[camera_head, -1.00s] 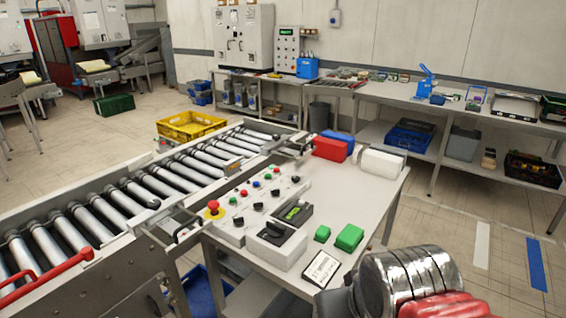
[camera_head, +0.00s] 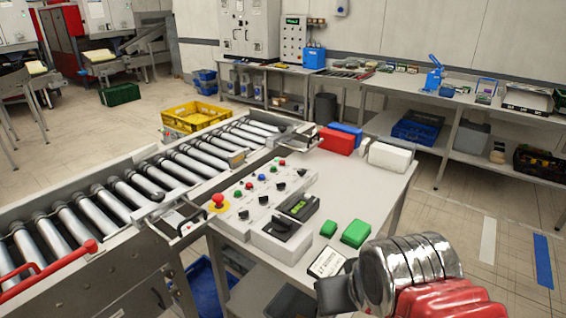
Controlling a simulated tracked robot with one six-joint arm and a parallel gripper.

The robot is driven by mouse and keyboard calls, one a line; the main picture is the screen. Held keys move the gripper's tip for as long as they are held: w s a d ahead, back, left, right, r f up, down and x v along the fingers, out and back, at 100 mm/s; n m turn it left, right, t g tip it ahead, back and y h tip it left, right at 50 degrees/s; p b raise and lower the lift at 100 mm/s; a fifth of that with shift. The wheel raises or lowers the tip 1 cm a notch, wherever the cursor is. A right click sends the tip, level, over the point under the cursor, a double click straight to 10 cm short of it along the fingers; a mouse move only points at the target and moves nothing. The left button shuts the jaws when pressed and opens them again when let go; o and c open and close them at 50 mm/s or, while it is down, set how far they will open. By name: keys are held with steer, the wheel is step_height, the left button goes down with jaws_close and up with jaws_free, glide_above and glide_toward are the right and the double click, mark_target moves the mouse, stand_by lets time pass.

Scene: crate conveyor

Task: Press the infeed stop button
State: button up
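The grey control panel (camera_head: 258,207) lies on the front table beside the roller conveyor. It carries a large red mushroom button (camera_head: 218,200) on a yellow base at its left end. A row of small buttons runs along it, including a near red one (camera_head: 249,185), a blue one (camera_head: 261,178) and a far red one (camera_head: 282,161). Black knobs sit in front of them. The labels are too small to read, so I cannot tell which button is the infeed stop. My gripper (camera_head: 335,293) shows only as a dark part at the lower right, apart from the panel; its fingers cannot be made out.
A grey box with a black dial (camera_head: 283,236), two green blocks (camera_head: 355,233) and a card (camera_head: 327,262) lie between the panel and my arm. Red (camera_head: 336,141) and white (camera_head: 390,157) blocks stand at the table's back. The middle-right tabletop is clear.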

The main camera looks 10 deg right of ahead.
jaws_close()
stand_by(1.5)
